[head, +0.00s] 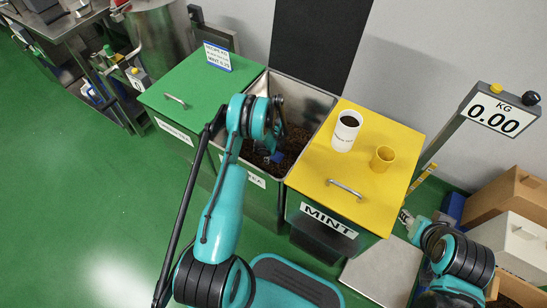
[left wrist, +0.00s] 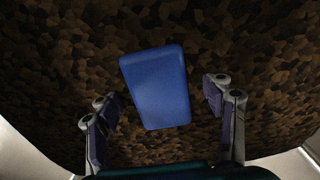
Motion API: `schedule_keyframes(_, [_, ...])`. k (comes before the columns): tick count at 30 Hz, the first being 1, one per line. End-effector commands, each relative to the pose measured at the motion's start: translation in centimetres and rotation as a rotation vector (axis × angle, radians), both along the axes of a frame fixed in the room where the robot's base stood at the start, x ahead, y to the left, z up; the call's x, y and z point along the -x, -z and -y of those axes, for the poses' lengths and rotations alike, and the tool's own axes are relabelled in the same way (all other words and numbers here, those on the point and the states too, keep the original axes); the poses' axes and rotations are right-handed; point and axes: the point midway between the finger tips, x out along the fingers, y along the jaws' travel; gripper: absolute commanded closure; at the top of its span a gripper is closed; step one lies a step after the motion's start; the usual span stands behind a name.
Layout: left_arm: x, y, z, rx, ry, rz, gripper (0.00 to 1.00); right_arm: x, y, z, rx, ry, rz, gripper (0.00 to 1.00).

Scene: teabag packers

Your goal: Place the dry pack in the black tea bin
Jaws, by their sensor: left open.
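The black tea bin (head: 312,93) is the open middle metal bin, with dark tea inside; its front label is partly hidden, showing only "EA". A small blue pack, apparently the dry pack (left wrist: 157,88), lies on the tea in the left wrist view. It also shows in the head view (head: 276,157) beside the end of my left arm. My left gripper (left wrist: 165,118) is open, reaching down into the bin, with its fingers apart on either side of the pack and not touching it. My right gripper (head: 405,217) is at the lower right; its fingers are too small to judge.
The green-lidded bin (head: 190,84) stands left, with a recipe sign (head: 217,56). The yellow mint lid (head: 320,160) is shut and carries a white cup (head: 346,132) and yellow cup (head: 382,158). Cardboard boxes (head: 505,195) stand right.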

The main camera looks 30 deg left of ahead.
Motion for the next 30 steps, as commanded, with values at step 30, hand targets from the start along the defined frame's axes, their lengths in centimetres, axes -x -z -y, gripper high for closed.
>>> schedule_keyframes(30, [-0.1, -23.5, 2.7, -0.008, -0.263, 0.101, 0.32, 0.0, -4.3, 0.0, 0.0, 0.0, 0.0, 0.6])
